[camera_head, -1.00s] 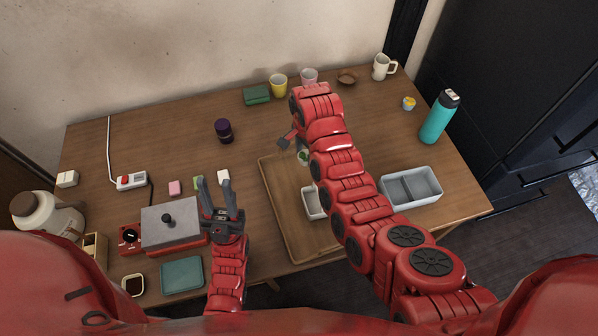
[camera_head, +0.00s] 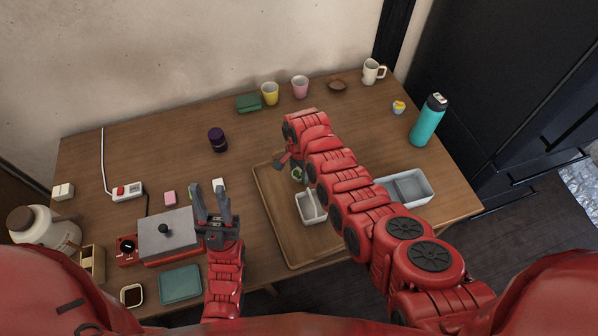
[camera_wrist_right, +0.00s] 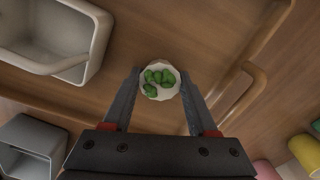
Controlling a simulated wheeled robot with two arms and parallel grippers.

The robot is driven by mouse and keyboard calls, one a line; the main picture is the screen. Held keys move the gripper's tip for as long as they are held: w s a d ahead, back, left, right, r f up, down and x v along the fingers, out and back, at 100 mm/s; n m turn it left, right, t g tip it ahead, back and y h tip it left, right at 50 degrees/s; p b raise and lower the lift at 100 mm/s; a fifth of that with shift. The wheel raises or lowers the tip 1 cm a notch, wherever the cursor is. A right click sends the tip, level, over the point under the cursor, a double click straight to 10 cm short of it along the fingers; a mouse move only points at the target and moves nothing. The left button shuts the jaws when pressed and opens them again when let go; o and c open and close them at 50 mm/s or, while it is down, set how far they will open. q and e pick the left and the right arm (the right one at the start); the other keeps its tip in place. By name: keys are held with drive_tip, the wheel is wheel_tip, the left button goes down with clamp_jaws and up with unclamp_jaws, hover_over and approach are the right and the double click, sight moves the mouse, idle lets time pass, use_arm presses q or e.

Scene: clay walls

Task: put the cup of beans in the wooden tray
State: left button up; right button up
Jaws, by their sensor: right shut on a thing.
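The cup of beans is a small white cup (camera_head: 297,174) holding green beans; it also shows from above in the right wrist view (camera_wrist_right: 161,91). My right gripper (camera_wrist_right: 160,84) is shut on it, one finger on each side. The cup is over the back part of the wooden tray (camera_head: 277,228). I cannot tell whether its base touches the tray floor. The tray's raised rim shows in the right wrist view (camera_wrist_right: 247,92). My left gripper (camera_head: 211,196) is open and empty, above the table left of the tray.
A white divided container (camera_head: 307,207) stands in the tray, partly hidden by my right arm. A grey bin (camera_head: 419,190) is right of the tray. A yellow cup (camera_head: 270,94), pink cup (camera_head: 300,88) and teal bottle (camera_head: 428,121) stand farther back. The tray's left front is clear.

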drive_tip(key=shift+f, duration=0.1)
drive_tip(key=shift+f, duration=0.15)
drive_tip(key=o, duration=1.3)
